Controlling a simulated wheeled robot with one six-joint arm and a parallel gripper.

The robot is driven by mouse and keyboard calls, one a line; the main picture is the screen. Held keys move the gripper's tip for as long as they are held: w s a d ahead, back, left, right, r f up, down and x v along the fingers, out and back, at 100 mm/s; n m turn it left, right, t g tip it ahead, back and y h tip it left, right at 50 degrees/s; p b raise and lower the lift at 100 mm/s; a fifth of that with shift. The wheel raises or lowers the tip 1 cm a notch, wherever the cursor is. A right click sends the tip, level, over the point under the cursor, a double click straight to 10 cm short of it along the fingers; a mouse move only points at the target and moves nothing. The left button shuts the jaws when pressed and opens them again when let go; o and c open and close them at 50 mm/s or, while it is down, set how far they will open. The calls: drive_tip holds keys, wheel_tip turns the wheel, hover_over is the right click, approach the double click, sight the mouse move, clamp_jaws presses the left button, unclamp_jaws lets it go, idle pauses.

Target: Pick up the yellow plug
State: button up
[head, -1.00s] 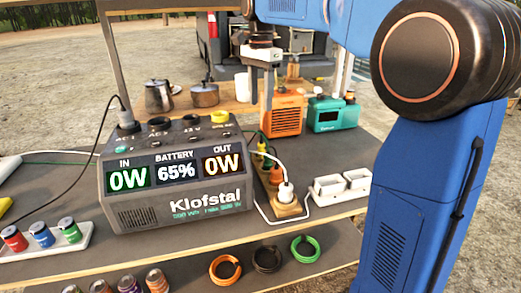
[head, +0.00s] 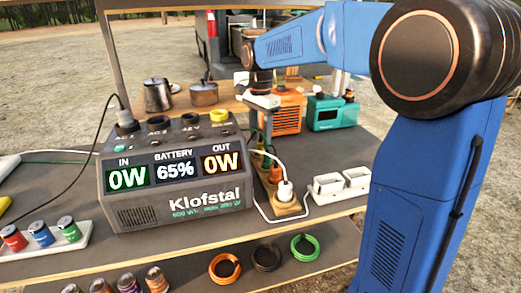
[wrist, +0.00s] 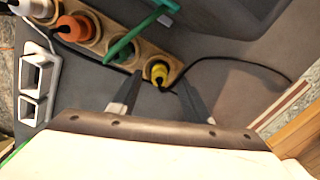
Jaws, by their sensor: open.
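The yellow plug (wrist: 159,72) stands in the end socket of a wooden power strip (wrist: 178,70) in the wrist view. My gripper (wrist: 160,84) is open, with one dark finger to each side of the yellow plug and its tips near it. I cannot tell whether either finger touches it. In the head view my gripper (head: 260,135) points down over the far end of the strip (head: 288,210) and mostly hides the yellow plug.
An orange plug (wrist: 75,27) and a white plug (wrist: 32,7) share the strip. The power station (head: 175,185) stands close left; an orange radio (head: 290,112) is behind. White sockets (head: 342,184) lie right.

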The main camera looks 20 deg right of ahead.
drive_tip(key=shift+f, duration=1.45)
drive_tip(key=c, duration=1.1)
clamp_jaws()
wheel_tip(320, 180, up, 24)
drive_tip(key=shift+r, duration=0.25)
drive_tip(key=s+a, duration=0.3)
drive_tip(key=a, duration=1)
drive_tip(key=shift+s, duration=0.15)
